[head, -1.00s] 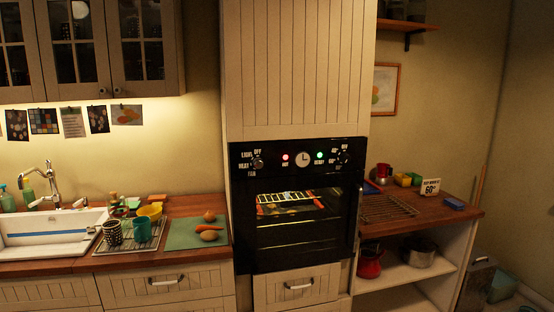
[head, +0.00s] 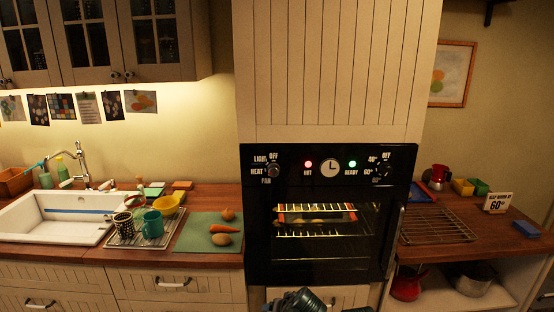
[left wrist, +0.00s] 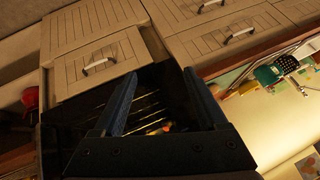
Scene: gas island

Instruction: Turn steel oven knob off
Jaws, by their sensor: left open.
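The black oven (head: 330,268) stands built into a tall cabinet. Its left knob (head: 273,170) has the labels LIGHT, OFF, HEAT and FAN around it. Its right knob (head: 383,170) has OFF and temperature numbers around it. Both knobs are small and dim, so I cannot tell their exact pointing or which is steel. My left gripper (left wrist: 160,76) is open and empty in the left wrist view, with the dark oven window (left wrist: 150,112) between its fingers. Dark parts of my arm show at the bottom of the head view, below the oven. My right gripper is not in view.
A red HOT lamp (head: 308,164) and a green READY lamp (head: 352,164) are lit beside the clock (head: 330,168). The oven door's handle (head: 393,240) stands at its right edge. Counters flank the oven, with a green board (head: 190,240) left and a wire rack (head: 436,226) right.

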